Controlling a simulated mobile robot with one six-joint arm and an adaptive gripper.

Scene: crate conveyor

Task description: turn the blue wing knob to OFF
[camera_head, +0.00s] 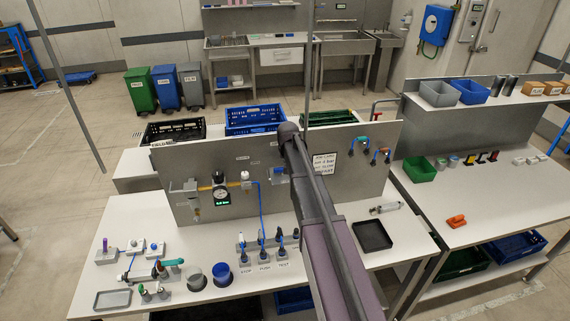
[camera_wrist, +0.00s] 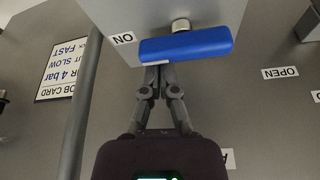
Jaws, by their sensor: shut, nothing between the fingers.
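The blue wing knob (camera_wrist: 186,45) is a long flat bar in the wrist view, lying nearly crosswise with its right end slightly higher. It sits on a metal shaft on a grey box (camera_wrist: 170,18). An upside-down ON label (camera_wrist: 122,39) is at the left end of the bar; no OFF label shows. My gripper (camera_wrist: 160,70) is shut and empty, its fingertips at the lower edge of the knob, left of its middle. I cannot tell whether they touch it.
A grey panel (camera_head: 342,178) stands behind the bench with a gauge (camera_head: 221,196), tubing and valves on it. A job card (camera_wrist: 63,70) and an OPEN label (camera_wrist: 281,72) are near the box. Small switches (camera_head: 263,247) and a black tray (camera_head: 372,236) stand on the bench.

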